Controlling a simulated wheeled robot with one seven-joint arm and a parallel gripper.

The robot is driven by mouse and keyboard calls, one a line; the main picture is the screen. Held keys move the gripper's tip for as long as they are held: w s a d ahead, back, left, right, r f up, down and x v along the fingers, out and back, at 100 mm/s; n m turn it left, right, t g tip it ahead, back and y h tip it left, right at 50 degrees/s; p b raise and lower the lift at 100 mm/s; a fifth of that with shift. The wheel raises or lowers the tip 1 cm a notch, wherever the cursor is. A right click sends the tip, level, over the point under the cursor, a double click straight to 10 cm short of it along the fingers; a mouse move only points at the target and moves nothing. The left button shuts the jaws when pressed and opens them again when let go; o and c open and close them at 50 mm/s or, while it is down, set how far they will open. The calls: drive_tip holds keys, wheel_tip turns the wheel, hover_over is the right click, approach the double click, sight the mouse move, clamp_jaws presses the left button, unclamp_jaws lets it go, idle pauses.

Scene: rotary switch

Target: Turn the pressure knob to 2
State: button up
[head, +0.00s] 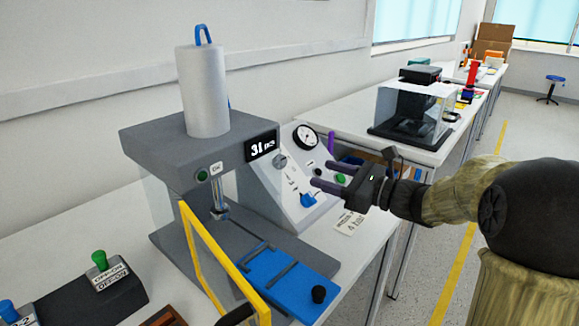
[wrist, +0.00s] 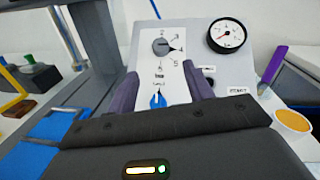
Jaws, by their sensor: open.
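The round grey knob (wrist: 160,46) sits on the white sloping panel (wrist: 176,75), with a ring of small numbers around it. It also shows in the head view (head: 280,161), left of the dial gauge. My gripper (head: 321,173) is open and empty in front of the panel. In the wrist view its two dark purple fingers (wrist: 162,76) stand apart, with the knob ahead, between and beyond their tips. The fingers do not touch the knob.
A blue switch (wrist: 157,100) sits lower on the panel, seen between my fingers. A pressure gauge (wrist: 226,35) is at upper right. A green button (head: 340,180) is near my fingers. The grey press (head: 150,140) with a yellow frame (head: 205,250) stands to the left.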

sight(283, 160)
drive_tip(key=b+x, duration=0.1)
drive_tip(key=x, duration=0.9)
drive_tip(key=shift+w+a+b, duration=0.15)
drive_tip(key=shift+a+b, duration=0.05)
drive_tip(key=shift+b, duration=0.1)
drive_tip(key=shift+r, duration=0.1)
drive_tip(key=c, duration=1)
